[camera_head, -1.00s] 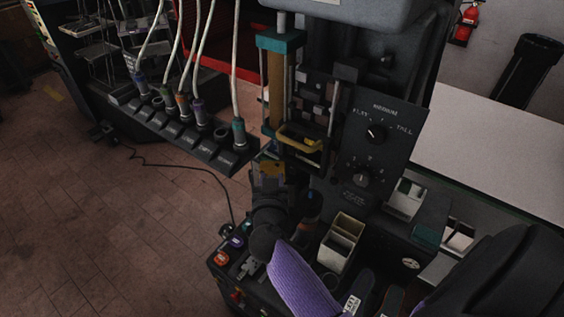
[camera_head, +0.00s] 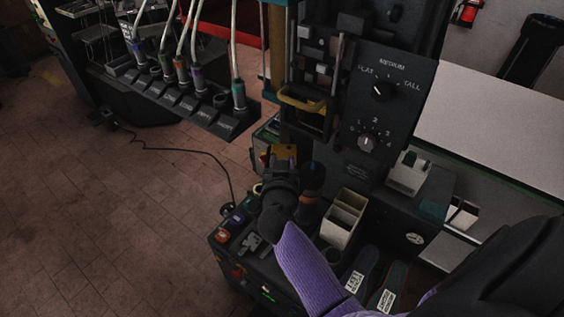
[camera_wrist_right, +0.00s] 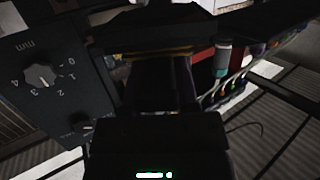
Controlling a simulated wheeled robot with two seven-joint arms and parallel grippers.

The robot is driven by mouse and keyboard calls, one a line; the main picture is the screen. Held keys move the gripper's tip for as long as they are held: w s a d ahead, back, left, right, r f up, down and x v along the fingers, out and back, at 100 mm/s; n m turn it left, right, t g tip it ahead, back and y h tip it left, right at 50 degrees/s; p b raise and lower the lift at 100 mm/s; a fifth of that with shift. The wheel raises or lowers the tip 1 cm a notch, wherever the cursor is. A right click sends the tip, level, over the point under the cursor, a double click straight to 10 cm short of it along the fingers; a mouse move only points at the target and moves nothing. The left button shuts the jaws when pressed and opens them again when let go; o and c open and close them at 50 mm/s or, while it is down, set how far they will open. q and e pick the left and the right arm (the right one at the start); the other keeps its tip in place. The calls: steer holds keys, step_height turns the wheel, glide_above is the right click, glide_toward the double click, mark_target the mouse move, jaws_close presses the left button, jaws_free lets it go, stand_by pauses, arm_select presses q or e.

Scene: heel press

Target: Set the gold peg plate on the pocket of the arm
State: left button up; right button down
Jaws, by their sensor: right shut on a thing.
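My right gripper (camera_head: 283,165) reaches in from the bottom on a purple-sleeved arm and is in front of the press, below its yellow handle. It is shut on the gold peg plate (camera_head: 284,152), of which only a small gold patch shows above the fingers. In the right wrist view a dull gold strip (camera_wrist_right: 155,53) crosses just beyond the dark gripper body; I cannot tell for sure that it is the plate. I cannot make out the pocket of the arm in this dark picture. My left gripper is not in view.
The press panel with two dials (camera_head: 380,91) stands right of the gripper. A cream two-part bin (camera_head: 344,215) is close on the right. Small buttons (camera_head: 222,237) sit at the front left.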

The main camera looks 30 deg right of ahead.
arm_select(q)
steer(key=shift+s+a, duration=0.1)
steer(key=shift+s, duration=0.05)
arm_select(e)
steer(key=shift+f, duration=0.35)
steer(key=shift+c, duration=1.4)
jaws_free()
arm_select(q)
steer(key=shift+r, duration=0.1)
